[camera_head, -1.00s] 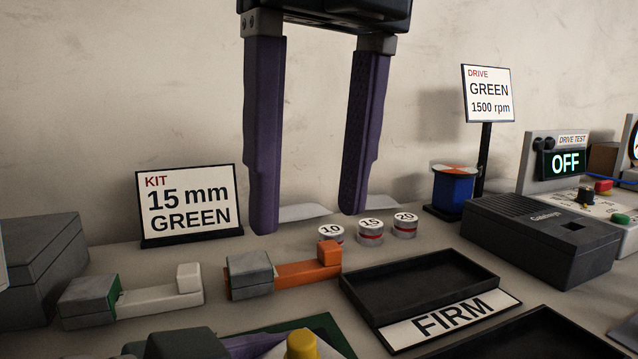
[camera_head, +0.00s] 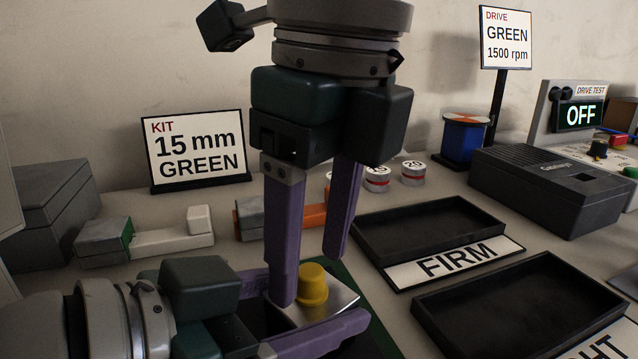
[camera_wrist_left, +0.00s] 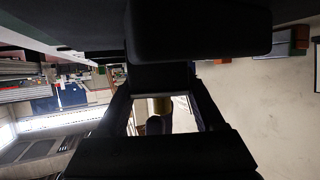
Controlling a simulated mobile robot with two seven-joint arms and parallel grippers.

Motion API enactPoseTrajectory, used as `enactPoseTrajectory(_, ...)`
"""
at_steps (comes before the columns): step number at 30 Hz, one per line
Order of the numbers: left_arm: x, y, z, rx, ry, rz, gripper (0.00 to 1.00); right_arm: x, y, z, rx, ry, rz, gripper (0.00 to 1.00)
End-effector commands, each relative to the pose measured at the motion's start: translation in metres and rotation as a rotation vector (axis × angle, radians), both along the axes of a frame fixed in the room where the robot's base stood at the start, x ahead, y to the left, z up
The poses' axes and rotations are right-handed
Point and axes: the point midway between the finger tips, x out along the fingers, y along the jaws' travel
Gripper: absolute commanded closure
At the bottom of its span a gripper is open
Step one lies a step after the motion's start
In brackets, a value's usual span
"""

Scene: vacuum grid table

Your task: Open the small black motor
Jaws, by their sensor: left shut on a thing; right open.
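A yellow cap (camera_head: 313,285) stands on a light metal plate (camera_head: 335,304) over a green mat (camera_head: 365,335) at the front. I cannot tell for sure whether this is the small black motor. My left gripper (camera_head: 305,312), low in the head view, is shut on this plated unit from the left, its fingers along the sides. My right gripper (camera_head: 310,278) points down from above, open. One fingertip is left of the yellow cap, the other behind it to the right; contact is unclear. In the left wrist view the cap (camera_wrist_left: 158,106) shows dimly between the dark fingers.
Two black trays stand to the right, one (camera_head: 430,228) behind a FIRM label (camera_head: 455,262), one (camera_head: 525,305) in front. Clamp-like pieces, white (camera_head: 165,238) and orange (camera_head: 312,215), lie behind. A grey box (camera_head: 550,190) and a drive tester reading OFF (camera_head: 580,115) are at right.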

Motion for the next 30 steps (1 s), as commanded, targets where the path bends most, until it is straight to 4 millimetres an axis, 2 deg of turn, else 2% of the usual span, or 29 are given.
enactPoseTrajectory(4,0.0000,0.0000,0.0000,0.000,0.000,0.000,1.00,0.0004,0.0008,-0.0089,-0.001,0.001,0.001,0.38)
enactPoseTrajectory(12,0.0000,0.0000,-0.0001,0.000,0.000,0.000,1.00,0.0007,0.0010,-0.0100,-0.001,-0.001,0.000,0.38)
enactPoseTrajectory(27,0.0000,0.0000,-0.0001,0.000,0.000,0.000,1.00,0.0008,0.0007,-0.0097,-0.001,-0.001,0.000,0.93)
enactPoseTrajectory(29,0.0000,0.0000,-0.0001,0.000,0.000,0.000,1.00,0.0008,0.0007,-0.0096,-0.001,-0.001,0.000,1.00)
enactPoseTrajectory(30,0.0000,0.0000,-0.0001,0.000,0.000,0.000,1.00,0.0008,0.0007,-0.0096,-0.001,-0.001,-0.001,1.00)
